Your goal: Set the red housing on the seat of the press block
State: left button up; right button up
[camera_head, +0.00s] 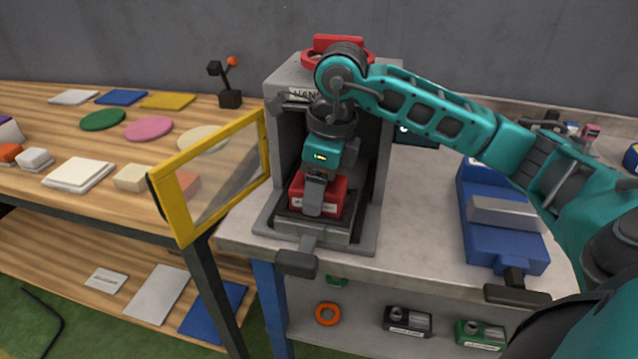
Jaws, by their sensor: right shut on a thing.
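The red housing (332,196) is a red block low inside the grey press block (374,225), above its dark seat (290,223). My right gripper (314,205) reaches down into the press opening and is shut on the housing. The gripper hides part of the housing's front and top. I cannot tell whether the housing's underside touches the seat. The yellow-framed clear door (172,211) of the press stands swung open to the left. My left gripper is not in view.
A blue vise (500,240) stands on the grey bench right of the press. A wooden table (60,110) at left carries several coloured discs and plates. A lower shelf holds an orange ring (328,314) and small boxes. Bench room is free between press and vise.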

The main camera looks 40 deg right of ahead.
jog(key=o, duration=1.7)
